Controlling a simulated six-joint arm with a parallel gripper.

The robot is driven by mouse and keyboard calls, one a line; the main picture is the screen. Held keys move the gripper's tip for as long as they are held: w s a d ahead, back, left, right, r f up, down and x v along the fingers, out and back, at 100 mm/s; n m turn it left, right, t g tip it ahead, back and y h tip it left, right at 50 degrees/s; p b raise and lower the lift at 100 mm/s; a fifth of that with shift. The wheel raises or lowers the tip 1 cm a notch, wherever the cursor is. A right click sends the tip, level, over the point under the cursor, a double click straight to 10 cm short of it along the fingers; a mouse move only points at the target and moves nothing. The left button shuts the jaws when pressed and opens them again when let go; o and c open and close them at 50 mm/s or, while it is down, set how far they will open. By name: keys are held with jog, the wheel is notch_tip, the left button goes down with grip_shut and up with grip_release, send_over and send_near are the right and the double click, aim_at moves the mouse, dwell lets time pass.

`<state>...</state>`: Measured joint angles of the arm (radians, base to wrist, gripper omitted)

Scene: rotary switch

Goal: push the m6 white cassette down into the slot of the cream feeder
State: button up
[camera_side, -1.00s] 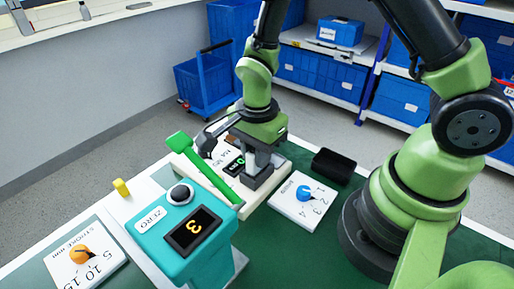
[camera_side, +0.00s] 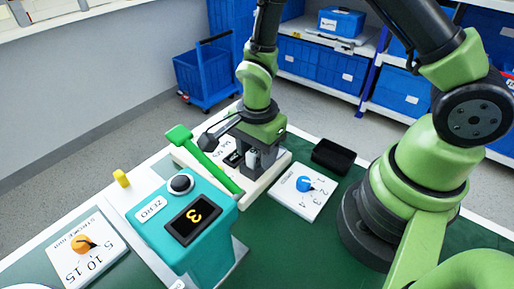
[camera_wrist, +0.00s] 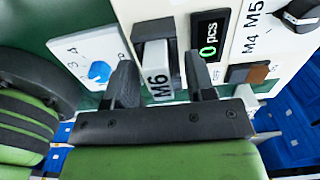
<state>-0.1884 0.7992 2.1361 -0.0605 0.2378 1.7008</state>
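The white M6 cassette (camera_wrist: 157,75) stands between my two fingers in the wrist view, its label facing me. Its far end meets a dark block (camera_wrist: 153,29) on the cream feeder (camera_wrist: 234,72); how deep it sits in the slot I cannot tell. My gripper (camera_wrist: 160,68) is open, with a gap on each side of the cassette. In the side view my gripper (camera_side: 258,160) is low over the cream feeder (camera_side: 262,187), pointing down. Part of the white cassette (camera_side: 251,157) shows there beside a dark finger.
A green lever (camera_side: 205,158) and teal counter (camera_side: 190,225) reading 3 stand left of my gripper. A dial card (camera_side: 303,191) and black tray (camera_side: 333,156) lie right. The feeder display (camera_wrist: 208,50) reads 0 pcs. Green table between is clear.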

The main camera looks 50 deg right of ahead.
notch_tip(320, 180, up, 10)
dwell(0.7)
jog(key=shift+r, duration=0.15)
jog(key=s+d+r+n+t+y, duration=0.2)
jog(key=s+r+n+t, duration=0.5)
jog(key=s+r+n, duration=0.5)
notch_tip(320, 180, up, 4)
jog(key=shift+d+f+n, duration=0.15)
jog(key=shift+f+n, duration=0.1)
jog(key=shift+n, duration=0.75)
jog(key=shift+o, duration=0.6)
jog(key=shift+w, duration=0.15)
